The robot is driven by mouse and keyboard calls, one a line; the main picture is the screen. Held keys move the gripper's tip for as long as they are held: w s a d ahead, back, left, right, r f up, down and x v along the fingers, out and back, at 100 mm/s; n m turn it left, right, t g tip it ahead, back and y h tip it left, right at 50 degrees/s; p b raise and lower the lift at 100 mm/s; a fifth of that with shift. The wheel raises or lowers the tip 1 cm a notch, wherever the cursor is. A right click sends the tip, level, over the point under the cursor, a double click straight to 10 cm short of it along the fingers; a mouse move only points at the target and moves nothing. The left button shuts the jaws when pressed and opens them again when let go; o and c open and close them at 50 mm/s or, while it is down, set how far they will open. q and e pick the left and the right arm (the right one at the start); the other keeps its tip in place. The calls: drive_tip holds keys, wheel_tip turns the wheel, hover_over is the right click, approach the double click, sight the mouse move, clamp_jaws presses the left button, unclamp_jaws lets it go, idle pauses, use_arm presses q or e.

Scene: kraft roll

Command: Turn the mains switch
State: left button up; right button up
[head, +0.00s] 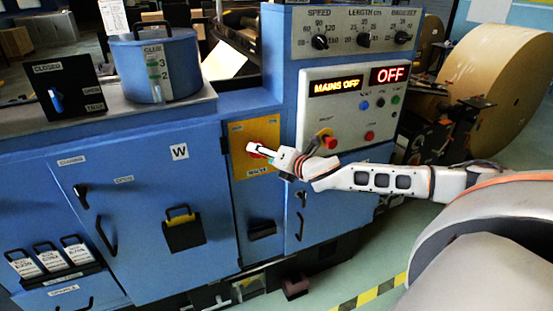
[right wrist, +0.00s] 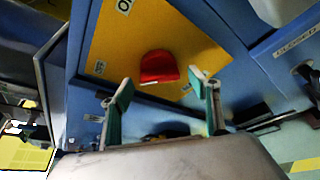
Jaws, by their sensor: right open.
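The mains switch is a red knob (right wrist: 158,67) on a yellow plate (head: 262,131) on the blue machine front. In the head view my right gripper mostly covers the knob. My right gripper (head: 264,152) reaches in from the right in front of the plate. In the right wrist view its two green-padded fingers (right wrist: 162,84) are apart, with the red knob just beyond and between the tips. The fingers look empty, and I cannot tell whether they touch the knob. The display (head: 336,87) reads MAINS OFF and the one beside it (head: 391,75) reads OFF. My left gripper is not in view.
A black handle (head: 262,229) sits below the yellow plate. A large kraft roll (head: 500,85) stands at right. Open floor lies at lower right.

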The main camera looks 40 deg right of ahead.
drive_tip(key=v, duration=1)
drive_tip(key=shift+s, duration=0.35)
drive_tip(key=shift+r, duration=0.1)
